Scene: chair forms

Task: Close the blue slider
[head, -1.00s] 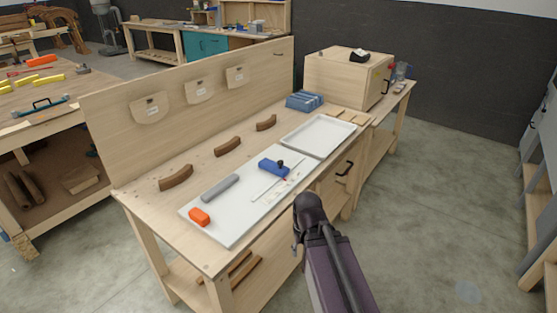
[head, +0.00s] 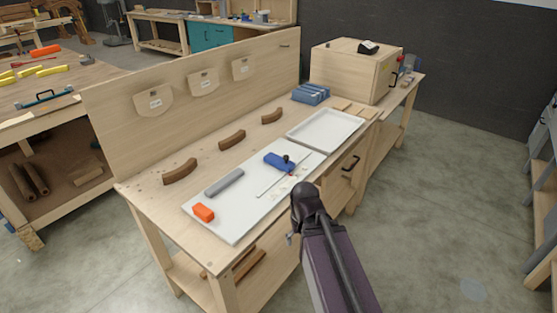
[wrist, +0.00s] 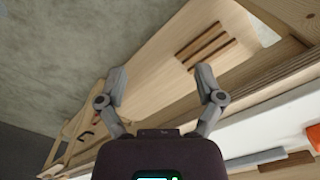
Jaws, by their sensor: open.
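The blue slider (head: 279,161) is a blue block with a black knob beside or on it, on a white board (head: 236,225) on the workbench. A thin pale rod (head: 268,187) lies beside it. Whether the slider is open or closed is too small to tell. My gripper is at the bench's front side, apart from the slider; in the head view my own arm mostly hides it. In the wrist view my gripper (wrist: 161,82) is open and empty, its two grey fingers spread, with the bench's lower shelf beyond. The blue slider does not show there.
A grey bar (head: 225,182) and an orange block (head: 203,212) sit on the board. A white tray (head: 326,130), blue blocks (head: 311,94) and a wooden cabinet (head: 352,72) stand farther back. Curved brown pieces (head: 180,171) line the bench's rear.

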